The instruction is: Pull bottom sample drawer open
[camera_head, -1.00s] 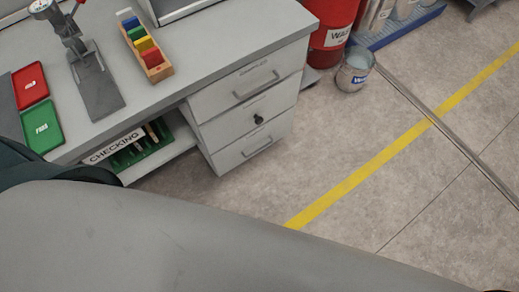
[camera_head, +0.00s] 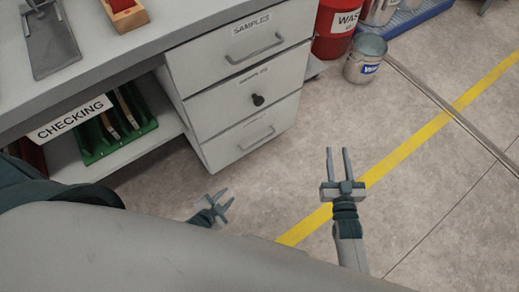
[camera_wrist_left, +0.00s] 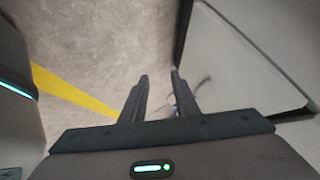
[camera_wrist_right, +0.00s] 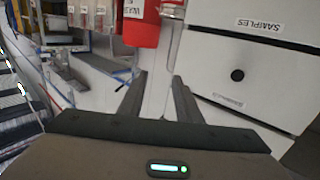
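The grey drawer unit has three shut drawers. The middle drawer (camera_head: 222,108) has a black knob (camera_head: 258,100), and the top drawer (camera_head: 200,62) has a bar handle and a SAMPLES label. My left gripper (camera_head: 228,200) is open and empty, in front of and below the bottom drawer in the head view. In the left wrist view, a pale panel (camera_wrist_left: 250,60) fills the right side. My right gripper (camera_head: 338,150) is open and empty, right of the unit, over the floor.
An open shelf with a green rack (camera_head: 115,138) and a CHECKING sign (camera_head: 70,118) lies left of the drawers. A red waste drum (camera_head: 330,25) and a metal bucket (camera_head: 365,60) stand behind right. Floor in front and right is clear.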

